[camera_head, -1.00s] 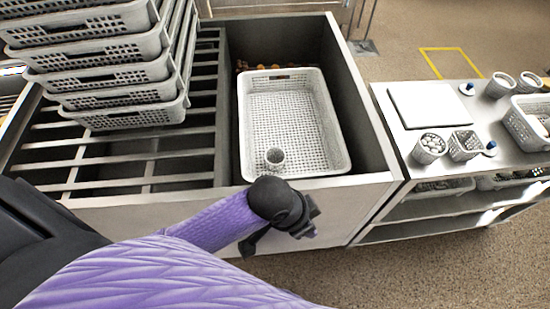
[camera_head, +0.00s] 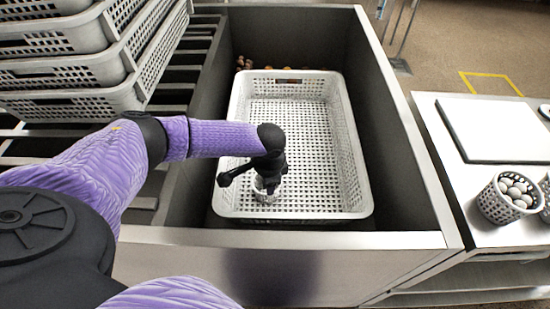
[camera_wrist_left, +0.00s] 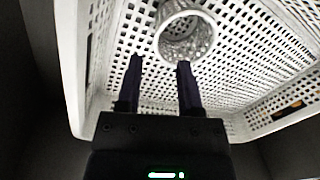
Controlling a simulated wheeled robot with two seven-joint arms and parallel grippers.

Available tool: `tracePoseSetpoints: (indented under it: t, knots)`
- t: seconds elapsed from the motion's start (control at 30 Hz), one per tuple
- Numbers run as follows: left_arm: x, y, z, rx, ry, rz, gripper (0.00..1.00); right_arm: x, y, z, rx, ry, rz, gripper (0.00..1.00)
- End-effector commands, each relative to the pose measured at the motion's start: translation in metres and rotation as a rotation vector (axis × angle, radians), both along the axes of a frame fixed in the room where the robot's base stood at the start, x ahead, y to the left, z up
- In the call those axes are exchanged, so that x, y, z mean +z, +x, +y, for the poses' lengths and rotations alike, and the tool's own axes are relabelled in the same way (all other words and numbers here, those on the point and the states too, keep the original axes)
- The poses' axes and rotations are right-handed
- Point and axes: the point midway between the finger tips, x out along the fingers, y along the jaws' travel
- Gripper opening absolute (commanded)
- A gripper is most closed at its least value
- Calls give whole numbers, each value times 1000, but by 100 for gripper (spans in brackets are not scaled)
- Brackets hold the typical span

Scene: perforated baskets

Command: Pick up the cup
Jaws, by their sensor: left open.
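The cup is a small pale perforated cup (camera_wrist_left: 187,38) standing in the large perforated basket (camera_head: 352,170). In the head view the cup (camera_head: 262,194) shows only in part at the basket's near left, under my left gripper. My left gripper (camera_head: 266,182) reaches over the near left of the basket. In the left wrist view its two dark fingers (camera_wrist_left: 161,70) are apart, pointing toward the cup, with nothing seen between them. The cup's round open rim shows just beyond the fingertips. My right gripper is not in view.
The basket sits in a deep grey bin (camera_head: 385,240) with high walls. Stacked perforated baskets (camera_head: 75,75) stand at the left on a slatted rack. At the right a white counter (camera_head: 440,120) holds a flat board (camera_head: 500,130) and a container of pale round items (camera_head: 508,205).

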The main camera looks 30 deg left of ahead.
Motion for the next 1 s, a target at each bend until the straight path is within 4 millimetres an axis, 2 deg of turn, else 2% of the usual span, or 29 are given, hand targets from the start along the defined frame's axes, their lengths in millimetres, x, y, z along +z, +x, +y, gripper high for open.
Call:
tracePoseSetpoints:
  t: [0.2, 0.33, 0.5, 0.7, 0.73, 0.93, 1.0]
  knots:
    - [-42, 3, 2, -1, -1, 4, 47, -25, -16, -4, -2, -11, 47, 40]
    - [-60, 7, 0, -3, -1, 1, 47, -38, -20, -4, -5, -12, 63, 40]
    - [-95, 13, -1, -2, 0, 3, 47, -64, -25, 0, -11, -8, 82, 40]
    - [-92, 14, 0, -1, -2, -2, 47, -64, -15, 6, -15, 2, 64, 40]
    - [-92, 14, 0, -1, -2, -2, 45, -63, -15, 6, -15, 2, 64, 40]
    - [-92, 14, 0, -1, -1, -1, 2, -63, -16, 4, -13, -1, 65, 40]
    - [-92, 14, 0, -1, -1, -1, 0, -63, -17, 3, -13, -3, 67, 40]
